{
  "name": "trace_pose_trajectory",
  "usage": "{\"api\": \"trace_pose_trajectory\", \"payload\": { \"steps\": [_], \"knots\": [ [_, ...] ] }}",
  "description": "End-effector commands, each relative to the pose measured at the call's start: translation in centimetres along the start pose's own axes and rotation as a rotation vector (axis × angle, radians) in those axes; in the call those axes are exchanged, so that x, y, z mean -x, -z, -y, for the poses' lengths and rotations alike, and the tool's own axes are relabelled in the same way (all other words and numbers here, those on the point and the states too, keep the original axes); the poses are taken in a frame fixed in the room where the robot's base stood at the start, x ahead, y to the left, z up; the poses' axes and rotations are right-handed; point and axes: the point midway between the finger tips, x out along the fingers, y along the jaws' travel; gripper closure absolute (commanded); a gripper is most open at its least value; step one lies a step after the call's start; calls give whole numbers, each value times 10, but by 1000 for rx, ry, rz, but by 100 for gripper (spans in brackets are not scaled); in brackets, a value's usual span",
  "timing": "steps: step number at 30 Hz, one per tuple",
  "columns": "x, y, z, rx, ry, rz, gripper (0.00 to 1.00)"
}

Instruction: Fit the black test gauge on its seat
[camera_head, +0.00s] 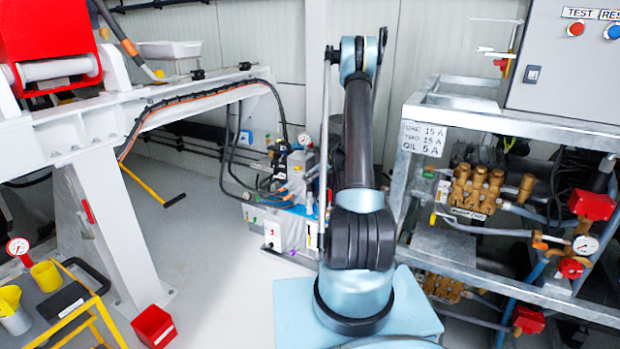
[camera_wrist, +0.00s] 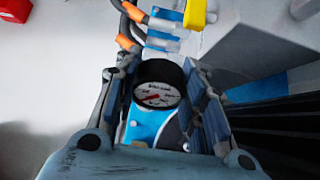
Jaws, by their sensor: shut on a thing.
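The black test gauge (camera_wrist: 158,96), with a round white face and red needle, is between the two fingers of my gripper (camera_wrist: 160,80) in the wrist view. The gripper is shut on it, and the face looks back toward the wrist camera. A blue and white surface lies below or beyond the gauge; I cannot tell whether they touch. In the head view my own arm hides the gripper, and I cannot make out the gauge's seat in either view.
A hydraulic unit (camera_head: 287,228) with hoses and a small gauge (camera_head: 304,140) stands behind my arm. A metal pump frame (camera_head: 520,125) is close on the right. A white steel stand (camera_head: 125,235), a red bin (camera_head: 154,326) and a yellow trolley (camera_head: 92,303) are left. Floor between is clear.

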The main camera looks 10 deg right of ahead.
Motion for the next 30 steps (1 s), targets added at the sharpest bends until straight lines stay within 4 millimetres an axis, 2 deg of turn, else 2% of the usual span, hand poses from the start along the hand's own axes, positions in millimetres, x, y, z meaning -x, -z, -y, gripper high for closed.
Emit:
{"api": "trace_pose_trajectory", "payload": {
  "steps": [30],
  "knots": [
    [-20,20,0,0,0,0,100]
  ]
}}
